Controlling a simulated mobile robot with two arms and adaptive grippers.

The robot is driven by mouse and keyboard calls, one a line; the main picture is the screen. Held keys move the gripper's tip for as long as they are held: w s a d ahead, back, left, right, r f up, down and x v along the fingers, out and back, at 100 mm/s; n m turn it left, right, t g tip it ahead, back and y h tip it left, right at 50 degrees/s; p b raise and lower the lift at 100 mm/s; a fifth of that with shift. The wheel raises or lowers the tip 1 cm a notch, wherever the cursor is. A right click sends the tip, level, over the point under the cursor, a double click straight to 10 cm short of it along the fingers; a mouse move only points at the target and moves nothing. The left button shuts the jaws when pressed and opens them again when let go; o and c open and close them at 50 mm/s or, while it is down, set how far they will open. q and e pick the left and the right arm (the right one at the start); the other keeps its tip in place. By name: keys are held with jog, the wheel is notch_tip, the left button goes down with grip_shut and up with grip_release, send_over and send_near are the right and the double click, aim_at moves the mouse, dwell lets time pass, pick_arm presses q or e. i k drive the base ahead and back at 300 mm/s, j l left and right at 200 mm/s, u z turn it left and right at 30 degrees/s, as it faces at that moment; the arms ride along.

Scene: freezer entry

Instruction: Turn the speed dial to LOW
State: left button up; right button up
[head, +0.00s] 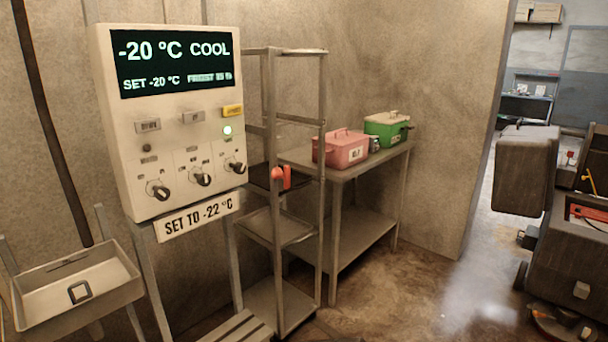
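A beige control panel (115,150) stands at the left on grey metal legs. Three black dials sit in a row on its lower part: a left dial (158,190), a middle dial (201,179) and a right dial (236,166). Their labels and pointer settings are too small to read, so I cannot tell which is the speed dial. The display (175,60) reads "-20 °C COOL" and "SET -20 °C". Neither of my grippers is in view.
A sign (197,215) under the panel reads "SET TO -22 °C". A tray (110,297) stands at lower left. A metal rack (322,220) and a table (345,174) with a pink box (341,150) and green box (386,130) stand right of the panel. Dark equipment fills the right edge.

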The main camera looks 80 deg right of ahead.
aim_at(204, 180)
jog(key=z, duration=2)
